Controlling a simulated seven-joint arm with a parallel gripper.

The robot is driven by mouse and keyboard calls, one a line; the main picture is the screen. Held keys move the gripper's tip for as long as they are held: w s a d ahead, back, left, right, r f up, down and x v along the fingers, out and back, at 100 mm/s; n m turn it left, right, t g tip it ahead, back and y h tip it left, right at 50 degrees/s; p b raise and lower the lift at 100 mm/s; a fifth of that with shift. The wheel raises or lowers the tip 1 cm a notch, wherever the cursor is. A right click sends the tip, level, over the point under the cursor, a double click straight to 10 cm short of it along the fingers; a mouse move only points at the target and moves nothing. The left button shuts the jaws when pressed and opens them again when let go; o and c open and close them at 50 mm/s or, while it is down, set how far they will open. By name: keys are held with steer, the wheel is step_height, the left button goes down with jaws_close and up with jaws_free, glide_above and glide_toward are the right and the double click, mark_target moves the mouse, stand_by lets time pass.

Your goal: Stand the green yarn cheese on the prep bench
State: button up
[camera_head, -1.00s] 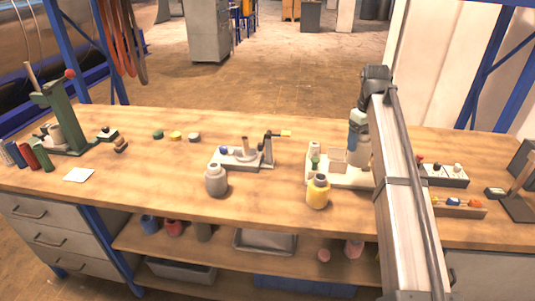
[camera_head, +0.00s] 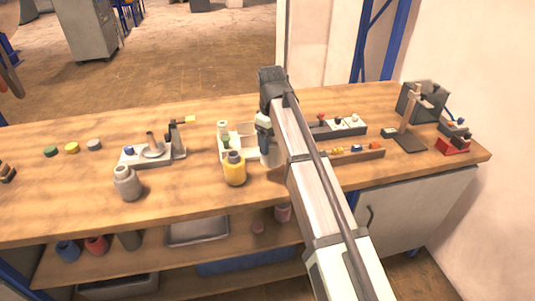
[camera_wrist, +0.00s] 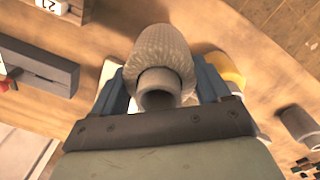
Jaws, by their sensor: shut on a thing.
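My gripper (camera_head: 265,138) is over the middle of the bench, pointing down. In the wrist view its two blue-grey fingers (camera_wrist: 162,88) are shut on a pale grey wound package (camera_wrist: 160,48) with a hollow tube end. The package also shows in the head view (camera_head: 270,153), partly hidden by my arm; I cannot tell whether it touches the bench. It does not look green here. A small green disc (camera_head: 51,151) lies at the back left, and a small green part (camera_head: 226,143) sits on a white fixture. The wooden prep bench (camera_head: 75,205) spans the view.
A grey jar (camera_head: 127,184) and grey fixture (camera_head: 155,154) are farther left. A rack of coloured pieces (camera_head: 355,153) and a dark stand (camera_head: 410,140) are right. The front left bench is clear.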

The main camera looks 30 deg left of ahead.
steer(key=shift+f, duration=2.95)
steer(key=shift+f, duration=0.1)
steer(key=o, duration=1.2)
step_height(320, 180, up, 12)
steer(key=shift+s, duration=0.2)
